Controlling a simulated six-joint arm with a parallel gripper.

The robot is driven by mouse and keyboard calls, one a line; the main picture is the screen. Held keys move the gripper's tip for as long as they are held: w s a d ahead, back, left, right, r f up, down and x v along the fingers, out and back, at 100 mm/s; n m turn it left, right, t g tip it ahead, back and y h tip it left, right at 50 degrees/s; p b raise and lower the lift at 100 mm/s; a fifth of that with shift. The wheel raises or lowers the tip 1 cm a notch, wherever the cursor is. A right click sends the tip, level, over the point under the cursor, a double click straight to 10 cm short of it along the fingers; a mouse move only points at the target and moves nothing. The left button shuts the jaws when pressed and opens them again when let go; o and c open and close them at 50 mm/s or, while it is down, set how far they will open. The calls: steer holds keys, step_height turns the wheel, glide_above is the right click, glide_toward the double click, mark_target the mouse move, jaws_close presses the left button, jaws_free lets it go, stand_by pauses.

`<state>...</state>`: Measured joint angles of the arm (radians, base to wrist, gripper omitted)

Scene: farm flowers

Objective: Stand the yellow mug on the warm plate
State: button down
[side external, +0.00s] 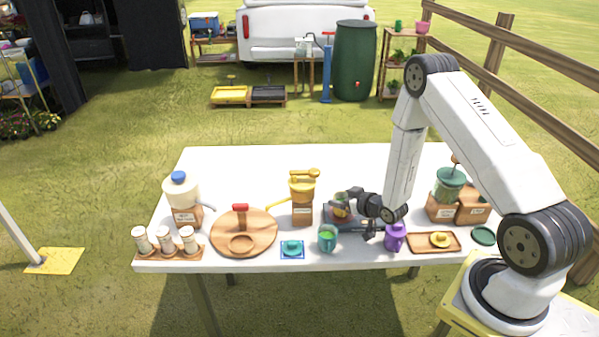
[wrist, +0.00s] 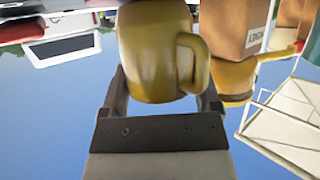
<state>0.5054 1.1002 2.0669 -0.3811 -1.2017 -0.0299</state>
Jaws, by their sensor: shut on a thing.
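The yellow mug (wrist: 158,50) fills the space between the two fingers of my gripper (wrist: 163,88) in the wrist view, its handle to the right in that picture. In the side view my gripper (side external: 347,202) is shut on the mug (side external: 340,211), coming in from the right. The mug is small and partly covered by the fingers there.
A honey dispenser (side external: 302,200) stands to the left of the plate. A teal mug (side external: 327,238) is in front, a purple pitcher (side external: 395,238) at front right. A round wooden board (side external: 262,225) and a white-jar dispenser (side external: 182,195) are further left. The table's back is clear (side external: 290,158).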

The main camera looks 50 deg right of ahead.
steer(key=shift+f, duration=0.15)
jaws_free()
steer(key=shift+r, duration=0.2)
steer(key=v, duration=1.2)
steer(key=shift+w, duration=0.1)
stand_by(0.4)
